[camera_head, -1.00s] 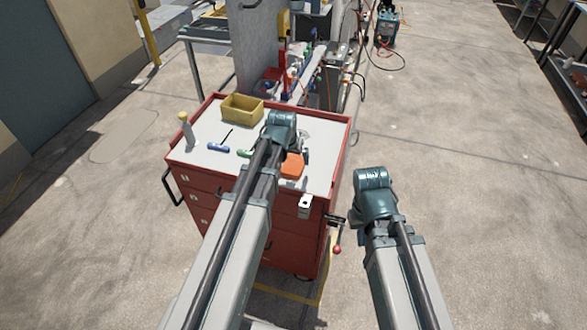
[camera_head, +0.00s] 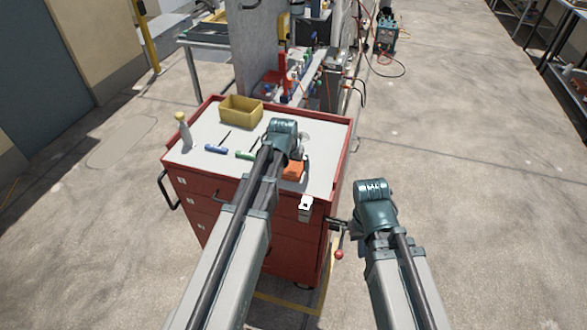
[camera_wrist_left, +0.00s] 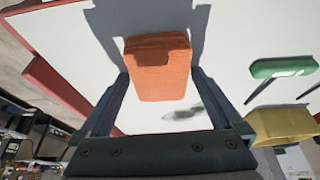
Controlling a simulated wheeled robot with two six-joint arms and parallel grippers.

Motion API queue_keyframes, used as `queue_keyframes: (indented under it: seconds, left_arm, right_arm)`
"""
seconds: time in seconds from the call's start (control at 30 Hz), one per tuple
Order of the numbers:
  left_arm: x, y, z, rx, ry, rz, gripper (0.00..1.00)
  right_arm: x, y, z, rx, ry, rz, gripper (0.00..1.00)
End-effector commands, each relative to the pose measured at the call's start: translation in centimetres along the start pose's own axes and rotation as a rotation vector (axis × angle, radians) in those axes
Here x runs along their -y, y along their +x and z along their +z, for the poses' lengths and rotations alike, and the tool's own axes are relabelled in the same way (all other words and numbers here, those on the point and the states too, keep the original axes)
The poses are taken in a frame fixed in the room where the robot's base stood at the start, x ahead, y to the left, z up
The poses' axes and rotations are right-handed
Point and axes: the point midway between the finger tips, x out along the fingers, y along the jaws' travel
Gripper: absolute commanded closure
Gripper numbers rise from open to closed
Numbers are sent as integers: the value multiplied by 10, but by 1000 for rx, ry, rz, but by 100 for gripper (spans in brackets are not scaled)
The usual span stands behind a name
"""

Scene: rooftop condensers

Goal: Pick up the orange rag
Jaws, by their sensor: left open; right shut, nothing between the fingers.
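The orange rag (camera_head: 293,171) lies as a folded pad on the pale top of the red tool cart (camera_head: 340,150). In the left wrist view the rag (camera_wrist_left: 160,70) lies between the spread fingers of my left gripper (camera_wrist_left: 161,78), with gaps at both sides. The left gripper (camera_head: 301,160) is open and empty above the rag, its fingers mostly hidden by its wrist in the head view. My right gripper (camera_head: 373,210) is shut and empty, off the cart's right side; its fingers are largely hidden.
A yellow bin (camera_head: 241,110), a white bottle (camera_head: 184,130), a blue-handled tool (camera_head: 216,149) and a green-handled tool (camera_head: 245,155) are on the cart top. A lever with a red knob (camera_head: 339,254) sticks out at the cart's right. Open floor lies right of it.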

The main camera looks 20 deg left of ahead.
Motion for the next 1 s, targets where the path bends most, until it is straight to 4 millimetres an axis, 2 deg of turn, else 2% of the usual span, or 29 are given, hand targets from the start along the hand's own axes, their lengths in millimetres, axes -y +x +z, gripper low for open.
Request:
queue_keyframes:
  seconds: [0.2,0.5,0.6,1.0]
  left_arm:
    - [0,3,1,0,0,0,0]
    - [0,2,1,0,0,0,54]
    - [0,2,1,0,0,0,69]
    - [0,-3,-1,0,0,0,69]
  right_arm:
    - [0,3,0,0,0,0,100]
    - [0,3,0,0,0,0,100]
    - [0,3,0,0,0,0,100]
    - [0,-3,0,0,0,0,100]
